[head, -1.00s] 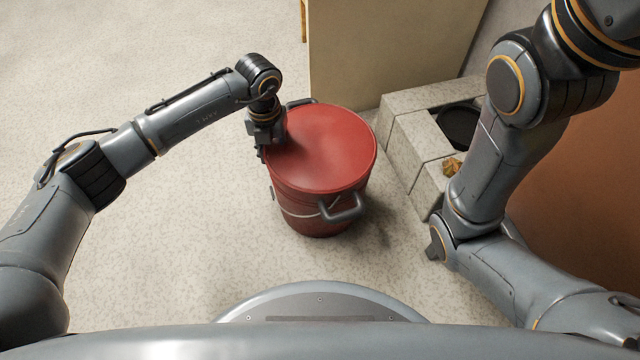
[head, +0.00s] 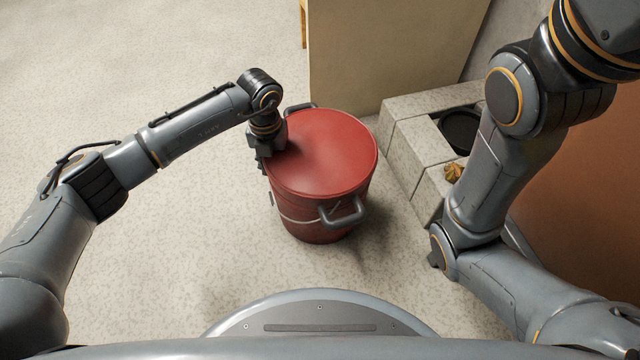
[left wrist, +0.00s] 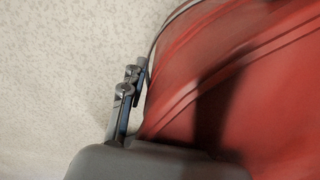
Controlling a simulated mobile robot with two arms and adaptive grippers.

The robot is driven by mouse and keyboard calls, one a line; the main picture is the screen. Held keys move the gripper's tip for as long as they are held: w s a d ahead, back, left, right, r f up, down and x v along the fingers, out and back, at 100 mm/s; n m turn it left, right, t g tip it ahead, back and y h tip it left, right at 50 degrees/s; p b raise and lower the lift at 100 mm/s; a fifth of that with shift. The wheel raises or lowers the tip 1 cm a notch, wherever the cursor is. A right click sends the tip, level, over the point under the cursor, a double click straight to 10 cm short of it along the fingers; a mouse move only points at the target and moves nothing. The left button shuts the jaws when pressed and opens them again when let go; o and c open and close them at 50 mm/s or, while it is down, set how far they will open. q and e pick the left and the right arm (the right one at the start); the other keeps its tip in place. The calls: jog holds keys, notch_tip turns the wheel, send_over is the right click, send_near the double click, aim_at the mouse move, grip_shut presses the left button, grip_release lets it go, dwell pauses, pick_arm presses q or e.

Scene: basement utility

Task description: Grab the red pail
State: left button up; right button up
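The red pail (head: 322,155) stands upright on the floor in the middle of the head view, with a flat red top and grey side handles. One handle (head: 344,213) faces me and another shows at the far left of the rim. My left gripper (head: 264,157) is at the pail's left rim, pointing down. In the left wrist view the pail (left wrist: 245,80) fills the right side, blurred, and a gripper finger (left wrist: 128,98) lies close against its outer left side. The other finger is hidden, so I cannot tell whether the gripper is closed. My right gripper is out of view.
Pale blocks (head: 408,158) stand right of the pail, with a dark round opening and a dry leaf (head: 453,172) by them. A beige panel (head: 390,50) stands behind. An orange-brown surface (head: 580,190) is at the right. The floor on the left is clear.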

pick_arm(q)
grip_shut()
dwell(0.5)
